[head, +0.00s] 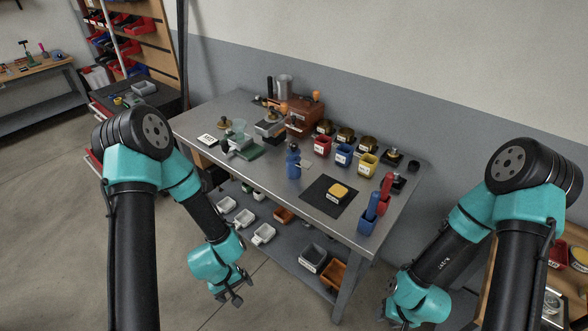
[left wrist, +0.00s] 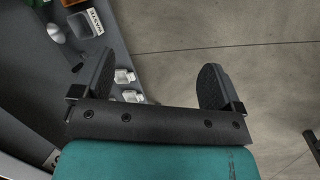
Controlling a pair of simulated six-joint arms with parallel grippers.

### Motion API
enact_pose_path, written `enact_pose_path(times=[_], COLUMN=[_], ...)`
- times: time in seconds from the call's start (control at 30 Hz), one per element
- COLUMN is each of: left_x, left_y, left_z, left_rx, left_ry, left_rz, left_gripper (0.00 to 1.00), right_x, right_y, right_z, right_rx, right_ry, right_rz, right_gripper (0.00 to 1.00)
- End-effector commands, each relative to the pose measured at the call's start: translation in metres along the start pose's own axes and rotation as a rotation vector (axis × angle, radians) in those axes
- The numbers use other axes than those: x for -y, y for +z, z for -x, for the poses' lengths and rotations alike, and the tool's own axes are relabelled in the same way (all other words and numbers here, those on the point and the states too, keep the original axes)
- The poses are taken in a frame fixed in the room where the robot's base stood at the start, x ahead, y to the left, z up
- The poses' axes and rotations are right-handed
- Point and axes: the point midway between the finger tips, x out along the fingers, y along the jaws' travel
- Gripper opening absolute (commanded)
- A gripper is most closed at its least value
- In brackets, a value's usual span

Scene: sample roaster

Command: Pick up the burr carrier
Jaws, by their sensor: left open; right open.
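I cannot tell for sure which thing is the burr carrier. A small brass-coloured part (head: 393,155) on a dark base stands at the right rear of the metal workbench (head: 285,205). Another small piece with a brownish top (head: 224,123) stands at the bench's left end. My left gripper (head: 230,298) is open and empty, low in front of the bench; its spread fingers show in the left wrist view (left wrist: 156,85) over the floor. My right gripper (head: 396,322) is at the bottom edge of the head view, open, its fingers partly cut off, away from the bench.
A red-brown machine (head: 304,117) stands at the bench's rear. Red (head: 322,146), blue (head: 343,155) and yellow (head: 367,165) bins stand in a row. A black mat (head: 318,191) holds a yellow block (head: 338,191). White trays (head: 263,234) sit on the lower shelf.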

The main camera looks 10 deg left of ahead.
Motion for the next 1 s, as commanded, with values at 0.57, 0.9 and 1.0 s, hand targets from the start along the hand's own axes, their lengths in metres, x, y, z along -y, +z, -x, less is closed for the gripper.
enact_pose_path(times=[0.57,0.9,1.0], left_x=[-0.123,-0.218,-0.230], left_y=[-0.086,-0.175,-0.190], left_z=[0.066,0.165,0.184], left_rx=[0.190,0.438,0.484], left_ry=[0.381,0.851,0.932], left_rz=[1.092,1.501,1.544], left_gripper=[0.92,0.92,0.92], right_x=[0.000,0.000,0.000], right_y=[0.000,0.000,0.000], right_z=[0.000,0.000,0.000], right_rx=[0.000,0.000,0.000], right_ry=[0.000,0.000,0.000], right_rz=[0.000,0.000,0.000], right_gripper=[0.43,0.43,0.43])
